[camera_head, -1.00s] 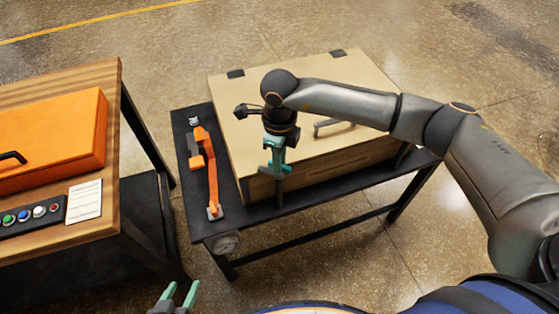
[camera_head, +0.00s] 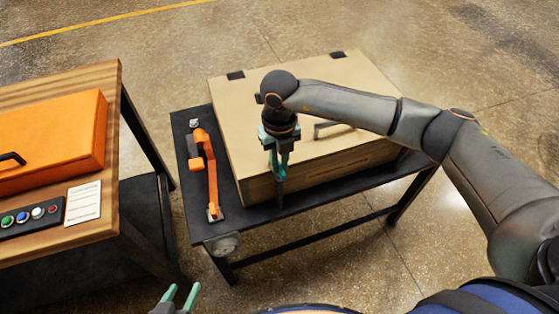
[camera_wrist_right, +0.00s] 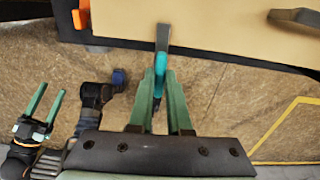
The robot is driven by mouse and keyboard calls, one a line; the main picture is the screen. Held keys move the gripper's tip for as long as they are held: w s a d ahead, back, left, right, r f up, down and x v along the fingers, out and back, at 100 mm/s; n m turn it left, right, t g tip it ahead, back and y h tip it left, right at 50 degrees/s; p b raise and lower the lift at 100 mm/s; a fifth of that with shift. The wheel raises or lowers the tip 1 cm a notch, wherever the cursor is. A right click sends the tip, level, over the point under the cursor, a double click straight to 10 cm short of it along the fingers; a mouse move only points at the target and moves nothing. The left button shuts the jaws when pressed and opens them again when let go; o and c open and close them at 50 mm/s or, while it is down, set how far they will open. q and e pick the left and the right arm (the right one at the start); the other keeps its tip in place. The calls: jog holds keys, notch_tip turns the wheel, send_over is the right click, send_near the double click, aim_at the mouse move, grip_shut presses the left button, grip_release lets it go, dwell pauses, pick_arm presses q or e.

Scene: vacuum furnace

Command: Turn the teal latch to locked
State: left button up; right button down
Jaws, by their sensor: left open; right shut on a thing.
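The teal latch (camera_wrist_right: 160,75) sits at the front edge of the tan box (camera_head: 320,95), and its grey end stands against the box edge in the right wrist view. My right gripper (camera_wrist_right: 161,82) is shut on the latch, with a green finger on each side of it. In the head view, my right gripper (camera_head: 278,165) is at the box's front left and hides most of the latch. Whether the latch is at its locked position cannot be told. My left gripper (camera_head: 181,293) is open and empty at the bottom of the head view, away from the box.
A grey handle (camera_head: 330,128) is on the lid. A wooden table (camera_head: 110,150) with an orange case stands left.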

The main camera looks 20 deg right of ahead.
jog(key=shift+m, duration=0.3)
dwell(0.4)
jog(key=c, duration=0.9)
grip_release()
jog(key=shift+o, duration=0.2)
notch_tip(320, 180, up, 13)
jog(key=shift+f, duration=0.2)
